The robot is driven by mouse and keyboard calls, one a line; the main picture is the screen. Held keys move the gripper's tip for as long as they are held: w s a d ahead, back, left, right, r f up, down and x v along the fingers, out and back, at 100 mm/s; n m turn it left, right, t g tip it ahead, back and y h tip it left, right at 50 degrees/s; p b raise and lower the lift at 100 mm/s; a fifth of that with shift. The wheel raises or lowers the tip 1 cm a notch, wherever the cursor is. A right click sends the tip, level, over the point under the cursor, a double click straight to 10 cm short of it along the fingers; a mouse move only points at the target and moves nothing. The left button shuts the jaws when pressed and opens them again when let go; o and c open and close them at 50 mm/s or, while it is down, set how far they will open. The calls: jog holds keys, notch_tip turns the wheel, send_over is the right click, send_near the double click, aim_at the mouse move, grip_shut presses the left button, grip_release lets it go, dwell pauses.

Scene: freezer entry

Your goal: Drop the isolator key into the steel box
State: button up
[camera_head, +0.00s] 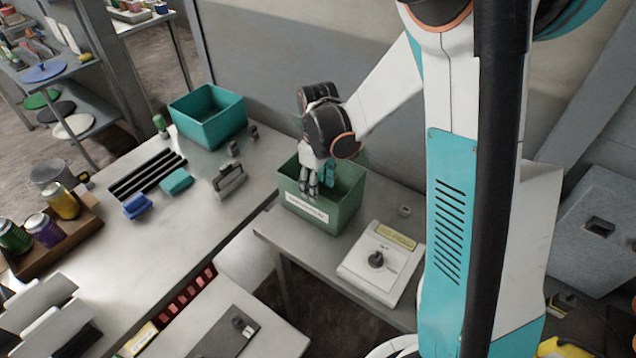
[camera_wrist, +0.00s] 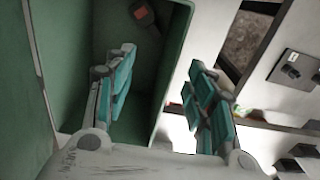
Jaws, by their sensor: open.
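A green box (camera_head: 345,212) with a white label on its front stands on the small side table; I take it as the steel box. My gripper (camera_head: 318,186) points down at its opening in the head view, with the fingertips over or just inside it. The box wall (camera_wrist: 60,75) lies left of and beneath the fingers. A small dark, reddish object (camera_wrist: 143,12) shows inside the box at the top edge; I cannot tell whether it is the isolator key.
A white switch unit (camera_head: 352,272) with a black knob stands right of the box. A teal bin (camera_head: 208,117) and small tools lie on the long bench (camera_head: 165,235). Cans (camera_head: 62,202) stand in a tray at left. A gap separates the bench and side table.

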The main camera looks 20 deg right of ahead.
notch_tip(320, 180, up, 12)
jog(key=p, duration=0.2)
jog(key=s+a+r+m+t, duration=0.1)
jog(key=s+r+m+t, duration=0.2)
jog(key=s, duration=0.6)
jog(key=s+r+m+t, duration=0.3)
jog(key=s+r+t, duration=0.1)
jog(key=s, duration=0.5)
jog(key=shift+a+r+m, duration=0.35)
jog(key=shift+r+m, duration=0.05)
jog(key=shift+r, duration=0.5)
jog(key=shift+f, duration=0.1)
notch_tip(320, 180, down, 14)
jog(key=b, duration=1.4)
jog(key=shift+f+b, duration=0.25)
jog(key=shift+b, duration=0.1)
